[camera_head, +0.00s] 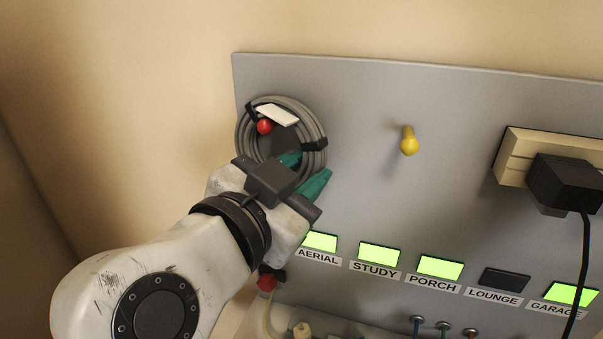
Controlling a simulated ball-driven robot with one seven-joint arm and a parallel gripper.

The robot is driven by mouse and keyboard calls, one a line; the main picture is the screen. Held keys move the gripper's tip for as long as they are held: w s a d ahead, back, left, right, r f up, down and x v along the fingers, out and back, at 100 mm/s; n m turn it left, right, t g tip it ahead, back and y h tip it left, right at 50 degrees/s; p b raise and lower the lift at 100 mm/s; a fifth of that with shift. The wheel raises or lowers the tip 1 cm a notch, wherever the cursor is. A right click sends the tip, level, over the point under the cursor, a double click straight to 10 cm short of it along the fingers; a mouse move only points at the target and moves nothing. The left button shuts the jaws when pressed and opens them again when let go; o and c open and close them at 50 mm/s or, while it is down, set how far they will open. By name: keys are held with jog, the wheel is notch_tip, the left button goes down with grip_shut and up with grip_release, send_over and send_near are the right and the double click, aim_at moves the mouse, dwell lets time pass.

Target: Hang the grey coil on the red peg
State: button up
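The grey coil (245,139), a ring of cable bound with black ties and bearing a white tag, is upright against the grey board at its upper left. The red peg's round head (264,127) shows inside the ring, at its upper left, just below the tag. I cannot tell whether the coil rests on the peg. My gripper (306,171) is at the coil's lower right. One teal finger is inside the ring and the other is outside it, with cable between them. Whether they press on the cable is unclear, and my gripper body hides the coil's bottom.
A yellow peg (409,142) sticks out of the grey board (360,100) to the right. A socket with a black plug (566,182) and cord is at the far right. Several labelled indicators line the board below. A red-capped part (267,283) sits beside my arm.

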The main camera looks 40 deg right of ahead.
jog(key=o, duration=0.4)
jog(key=s+b+v, duration=0.1)
jog(key=v, duration=0.7)
jog(key=shift+d+f, duration=0.3)
jog(key=shift+d, duration=0.05)
jog(key=shift+s, duration=0.1)
dwell(0.3)
